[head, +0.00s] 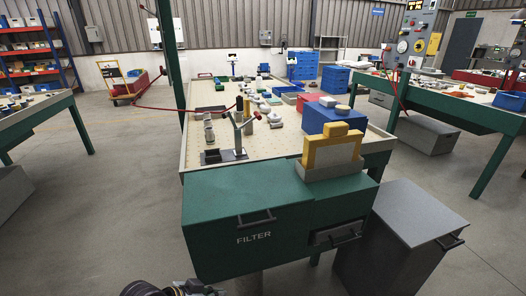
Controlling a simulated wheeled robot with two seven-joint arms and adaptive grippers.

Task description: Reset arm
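A small dark, ribbed part of my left arm with grey gripper parts (198,288) shows at the bottom edge, left of centre. It is below and in front of the green FILTER cabinet (245,238), apart from it in the picture. Its fingertips are cut off or too small to make out, so I cannot tell whether it is open or shut, or if it holds anything. My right arm and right gripper are not in view.
A long workbench (228,130) with many small castings stands behind the cabinet. A yellow block fixture (333,150) sits on the cabinet's right part. A grey cabinet (398,240) stands at right. Floor at lower left (90,220) is clear.

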